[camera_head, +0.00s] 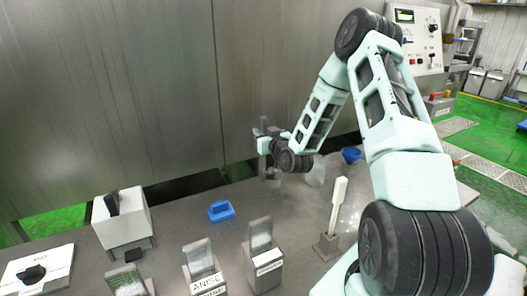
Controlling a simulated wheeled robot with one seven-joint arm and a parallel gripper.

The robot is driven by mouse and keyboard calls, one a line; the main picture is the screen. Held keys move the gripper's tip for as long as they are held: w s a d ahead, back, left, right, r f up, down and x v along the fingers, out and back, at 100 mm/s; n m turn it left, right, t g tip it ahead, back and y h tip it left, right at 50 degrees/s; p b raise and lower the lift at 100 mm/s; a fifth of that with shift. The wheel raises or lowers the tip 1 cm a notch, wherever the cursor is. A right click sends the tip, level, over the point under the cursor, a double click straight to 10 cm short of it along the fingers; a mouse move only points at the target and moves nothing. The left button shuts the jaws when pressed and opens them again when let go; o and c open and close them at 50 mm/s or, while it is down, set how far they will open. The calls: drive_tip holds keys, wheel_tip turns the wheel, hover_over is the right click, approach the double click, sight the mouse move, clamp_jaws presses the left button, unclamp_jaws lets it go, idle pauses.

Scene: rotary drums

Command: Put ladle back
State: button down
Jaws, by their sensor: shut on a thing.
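My gripper (268,158) is at the far side of the grey table, close to the metal wall, and points down. It is shut on a small greyish thing (272,181), taken to be the ladle; its shape is hard to make out, being small and partly hidden by the gripper. A white upright paddle-like handle (338,203) stands in a dark grey holder (327,246) at the right of the table, apart from my gripper.
A clear container (316,174) and a blue funnel-like thing (351,155) stand right of my gripper. A blue tray-like piece (221,211) lies in front. Labelled grey bins (265,271) line the front edge; a white switch box (122,218) stands left.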

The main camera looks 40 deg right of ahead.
drive_tip(key=shift+f+p, duration=0.7)
drive_tip(key=shift+f, duration=1.8)
drive_tip(key=shift+f, duration=0.15)
drive_tip(key=c, duration=1.3)
unclamp_jaws()
